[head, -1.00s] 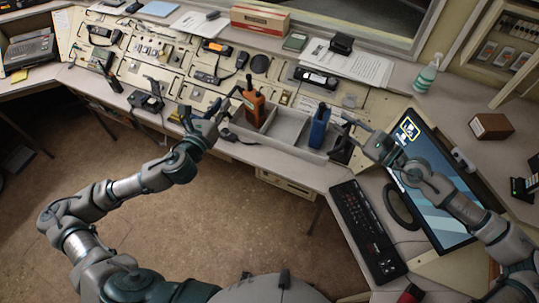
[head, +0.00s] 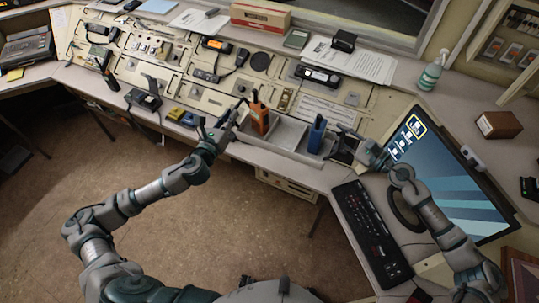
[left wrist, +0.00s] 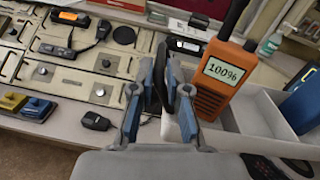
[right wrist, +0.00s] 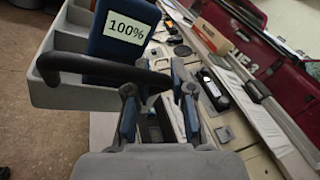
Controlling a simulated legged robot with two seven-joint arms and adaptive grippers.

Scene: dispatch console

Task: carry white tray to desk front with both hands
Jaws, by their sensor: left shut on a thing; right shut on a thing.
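The white tray (head: 288,134) is at the front of the desk, below the console panel. It has compartments and dark handles at both ends. An orange radio (head: 260,120) stands upright in its left part and a blue radio (head: 316,136) in its right part. Both radios have a "100%" label. My left gripper (head: 230,116) is shut on the tray's left handle (left wrist: 171,75). My right gripper (head: 350,141) is shut on the right handle (right wrist: 95,68). I cannot tell whether the tray's underside touches the desk.
A keyboard (head: 370,232) and a monitor (head: 445,185) are just right of the tray. A black handheld device (head: 317,75) lies behind. The floor is open in front.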

